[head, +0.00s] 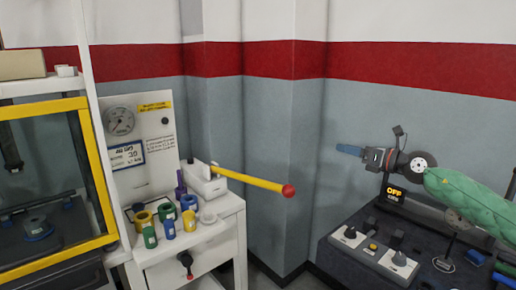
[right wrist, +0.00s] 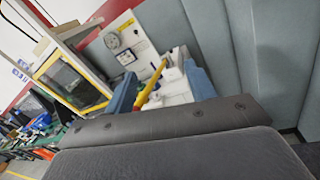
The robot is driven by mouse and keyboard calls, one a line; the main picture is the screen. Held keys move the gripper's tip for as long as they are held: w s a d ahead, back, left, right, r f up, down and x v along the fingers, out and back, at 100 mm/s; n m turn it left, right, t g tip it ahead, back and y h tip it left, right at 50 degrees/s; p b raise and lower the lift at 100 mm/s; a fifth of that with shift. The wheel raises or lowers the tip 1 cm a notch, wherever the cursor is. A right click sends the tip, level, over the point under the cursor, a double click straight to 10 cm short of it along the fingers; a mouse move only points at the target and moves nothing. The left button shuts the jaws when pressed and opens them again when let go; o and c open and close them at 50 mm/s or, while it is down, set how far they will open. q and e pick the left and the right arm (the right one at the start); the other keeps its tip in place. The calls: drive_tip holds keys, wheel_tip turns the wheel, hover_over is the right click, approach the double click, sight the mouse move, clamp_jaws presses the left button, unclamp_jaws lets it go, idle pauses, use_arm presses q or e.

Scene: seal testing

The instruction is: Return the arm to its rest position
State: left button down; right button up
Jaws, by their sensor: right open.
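My right gripper (head: 350,150) is raised at the right of the head view, in front of the grey wall and above the dark console. Its blue fingers point left, and its arm comes in from the right edge. In the right wrist view the two blue fingers of the right gripper (right wrist: 160,88) stand wide apart with nothing held between them. The yellow lever (head: 250,178) with a red ball end lies well to the left of the gripper, apart from it. My left gripper is not in view.
A white cabinet (head: 205,245) carries several coloured rings and the lever's white base. A yellow-framed machine (head: 100,180) stands at the far left. A dark console (head: 350,265) with knobs and an OFF display (head: 394,195) is at the lower right. Free space lies between cabinet and console.

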wheel_tip(320, 180, up, 13)
drive_tip(key=s+d+m+t+h, duration=0.25)
drive_tip(key=m+t+h, duration=0.9)
drive_tip(key=m, duration=0.95)
drive_tip(key=s+a+f+m+g+h, duration=0.15)
drive_tip(key=s+f+m+g, duration=0.3)
drive_tip(key=f, duration=0.75)
drive_tip(key=s+a+f+m+g+h, duration=0.15)
drive_tip(key=s+f+m+g, duration=0.35)
drive_tip(key=f, duration=0.6)
drive_tip(key=s+a+f+m+g+h, duration=0.1)
drive_tip(key=s+f+m+g+h, duration=0.25)
drive_tip(key=f+m, duration=0.6)
drive_tip(key=s+a+f+g+y, duration=0.1)
drive_tip(key=s+a+f+g, duration=0.2)
drive_tip(key=s+f, duration=0.8)
drive_tip(key=s+a+f+g+y, duration=0.2)
drive_tip(key=s+a+f+g, duration=0.1)
drive_tip(key=s+f, duration=0.8)
drive_tip(key=s+a+f+g+y, duration=0.2)
drive_tip(key=s+a+f+g, duration=0.1)
drive_tip(key=s+f, duration=0.9)
drive_tip(key=s+a, duration=0.1)
drive_tip(key=s, duration=0.2)
drive_tip(key=shift+s, duration=0.35)
